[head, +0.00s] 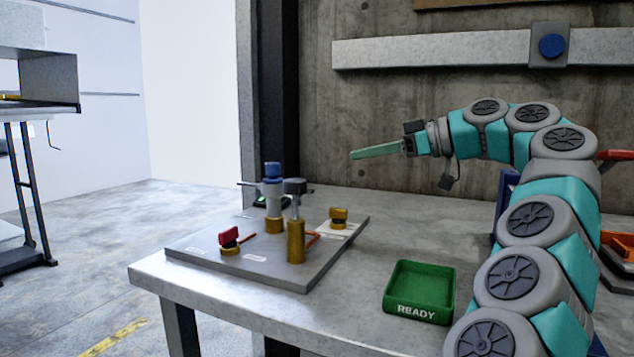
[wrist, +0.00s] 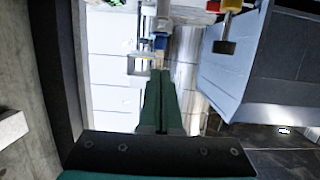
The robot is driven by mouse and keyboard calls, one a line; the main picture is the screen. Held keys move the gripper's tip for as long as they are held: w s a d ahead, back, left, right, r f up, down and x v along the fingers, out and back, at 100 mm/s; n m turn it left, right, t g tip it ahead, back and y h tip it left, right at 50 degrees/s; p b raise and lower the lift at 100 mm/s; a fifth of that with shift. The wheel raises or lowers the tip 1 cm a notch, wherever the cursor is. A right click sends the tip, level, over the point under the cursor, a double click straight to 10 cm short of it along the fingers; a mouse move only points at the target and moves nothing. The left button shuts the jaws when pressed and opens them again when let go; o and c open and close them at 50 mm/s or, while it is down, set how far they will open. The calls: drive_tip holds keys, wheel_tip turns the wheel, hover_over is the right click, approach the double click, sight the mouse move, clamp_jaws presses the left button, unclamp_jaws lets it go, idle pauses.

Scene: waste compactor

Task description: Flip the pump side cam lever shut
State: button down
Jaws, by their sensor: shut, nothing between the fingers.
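A grey plate (head: 205,262) on the workbench carries several brass fittings. Another orange lever (head: 313,238) shows partly behind the tall brass post with a dark grey head (head: 295,222). A brass fitting with a black band (head: 338,217) stands at the back right. The plate labels are too small to read, so I cannot tell which lever is pump side. My gripper (head: 352,155) is shut and empty, above and behind the plate. Its green fingers (wrist: 157,74) meet in the wrist view.
A blue-topped post (head: 273,190) with a side bar stands on the plate. A green READY tray (head: 420,289) sits on the bench (head: 370,255) right of the plate. A dark upright column (head: 277,90) and concrete wall stand behind. Bench space between plate and tray is clear.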

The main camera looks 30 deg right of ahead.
drive_tip(key=w+a+f+p, duration=0.1)
drive_tip(key=w+a+f, duration=0.5)
drive_tip(key=w, duration=0.1)
drive_tip(key=shift+w+f, duration=0.25)
drive_tip(key=shift+w, duration=0.1)
idle(0.4)
idle(0.5)
drive_tip(key=shift+s+f+b, duration=0.1)
drive_tip(key=shift+f+b, duration=0.15)
drive_tip(key=shift+b, duration=0.35)
